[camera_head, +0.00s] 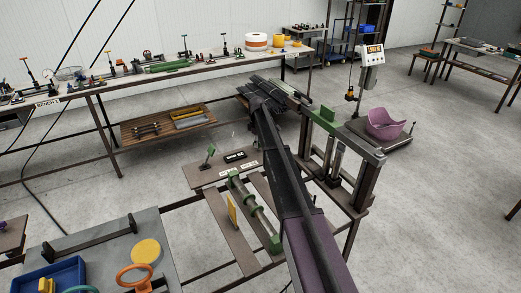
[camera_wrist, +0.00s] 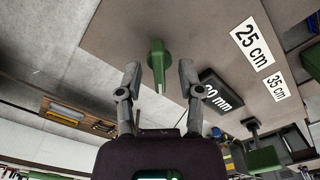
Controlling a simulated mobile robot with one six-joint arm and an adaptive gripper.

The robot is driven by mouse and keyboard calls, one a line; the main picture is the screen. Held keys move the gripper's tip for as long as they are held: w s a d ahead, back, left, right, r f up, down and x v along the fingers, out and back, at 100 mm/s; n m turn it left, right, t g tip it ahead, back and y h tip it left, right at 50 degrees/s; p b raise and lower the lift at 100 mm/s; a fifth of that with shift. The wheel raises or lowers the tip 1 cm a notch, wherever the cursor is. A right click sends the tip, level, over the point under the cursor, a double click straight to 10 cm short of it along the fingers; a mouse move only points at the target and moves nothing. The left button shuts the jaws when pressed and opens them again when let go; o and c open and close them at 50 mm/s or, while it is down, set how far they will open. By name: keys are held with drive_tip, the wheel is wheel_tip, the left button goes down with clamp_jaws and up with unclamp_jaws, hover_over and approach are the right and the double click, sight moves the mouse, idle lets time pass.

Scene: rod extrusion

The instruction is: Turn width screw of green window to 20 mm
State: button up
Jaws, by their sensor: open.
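In the wrist view my gripper (camera_wrist: 159,70) is open, with one finger on each side of a narrow green handle (camera_wrist: 156,55). The handle sits between the fingertips, with a gap on both sides; whether they touch it is not visible. A black display (camera_wrist: 222,92) beside the right finger reads a value in mm, with its first digit partly covered. The head view shows a brown board (camera_head: 205,178) with a green paddle handle (camera_head: 210,151) and a black display (camera_head: 235,156), too small to read. My arm hides my gripper there.
The board in the wrist view carries labels "25 cm" (camera_wrist: 251,44) and "35 cm" (camera_wrist: 274,87). A scale with a purple tub (camera_head: 385,124) stands at right. A long bench (camera_head: 150,82) runs behind.

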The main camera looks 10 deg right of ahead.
drive_tip(key=shift+m, duration=0.5)
drive_tip(key=m, duration=2.6)
wheel_tip(320, 180, up, 14)
drive_tip(key=p, duration=1.4)
drive_tip(key=s+f+n+b, duration=0.3)
drive_tip(key=s+n, duration=0.2)
drive_tip(key=s, duration=1)
drive_tip(key=s+f+n+b, duration=0.4)
drive_tip(key=s, duration=1.1)
drive_tip(key=shift+s+f+n, duration=0.2)
drive_tip(key=shift+s+n, duration=0.2)
